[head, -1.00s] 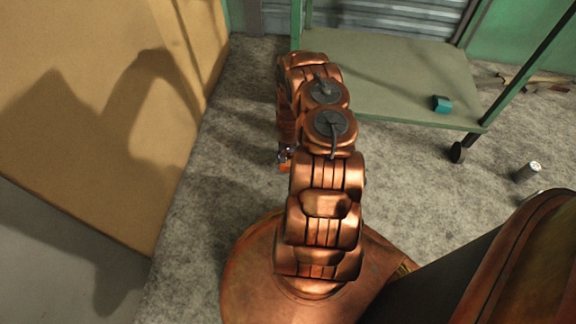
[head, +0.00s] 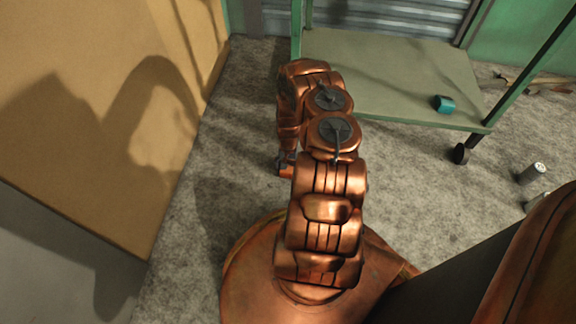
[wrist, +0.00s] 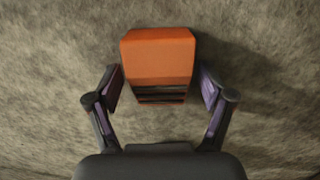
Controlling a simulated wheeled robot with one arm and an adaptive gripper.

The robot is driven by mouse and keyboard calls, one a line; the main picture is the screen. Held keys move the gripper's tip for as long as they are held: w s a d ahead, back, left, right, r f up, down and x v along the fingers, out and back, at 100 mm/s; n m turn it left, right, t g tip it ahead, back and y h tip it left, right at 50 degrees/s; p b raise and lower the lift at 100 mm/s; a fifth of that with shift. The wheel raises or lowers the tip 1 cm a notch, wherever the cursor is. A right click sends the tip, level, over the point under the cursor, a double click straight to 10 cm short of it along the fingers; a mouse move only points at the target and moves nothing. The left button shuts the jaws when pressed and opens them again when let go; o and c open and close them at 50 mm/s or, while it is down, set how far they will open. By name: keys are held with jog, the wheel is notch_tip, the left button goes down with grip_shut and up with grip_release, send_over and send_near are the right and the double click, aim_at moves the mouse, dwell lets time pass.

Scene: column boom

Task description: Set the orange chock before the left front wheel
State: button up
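The orange chock (wrist: 158,58) is on the grey floor in the wrist view, between the fingertips of my gripper (wrist: 160,88). The fingers are spread on both sides of it, with a narrow gap at the left and a clearer one at the right. In the head view a small orange patch (head: 287,171) shows at my gripper (head: 284,163), left of my arm; most of it is hidden. The green trolley (head: 390,75) stands beyond my arm. One dark caster wheel (head: 460,153) shows at its near right corner. Its near left corner and wheel are hidden behind my arm.
A tan panel or box (head: 110,110) stands close on the left. A teal object (head: 444,104) lies on the trolley's shelf. A small can (head: 532,173) stands on the floor at right. Floor between panel and arm is clear.

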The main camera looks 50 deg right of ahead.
jog(key=shift+r, duration=0.15)
notch_tip(320, 180, up, 12)
jog(key=d+p, duration=0.1)
jog(key=p, duration=0.3)
notch_tip(320, 180, up, 18)
jog(key=n+g, duration=0.1)
jog(key=n, duration=0.2)
send_over(288, 163)
jog(key=w+a, duration=0.1)
jog(key=a, duration=0.6)
jog(key=s+a+r+n, duration=0.2)
jog(key=s+a+r, duration=0.2)
jog(key=a+r, duration=0.8)
jog(key=s+a+r+n+g, duration=0.1)
jog(key=s+a+r+n, duration=0.2)
jog(key=s+a+r, duration=0.65)
jog(key=s+a+r+n, duration=0.1)
jog(key=s+a+r, duration=0.1)
jog(key=s, duration=0.5)
jog(key=s+a+r+n+g+h, duration=0.1)
jog(key=s+a+r+n, duration=0.1)
jog(key=s, duration=0.5)
notch_tip(288, 163, up, 3)
jog(key=shift+a+f, duration=0.1)
jog(key=shift+a, duration=0.55)
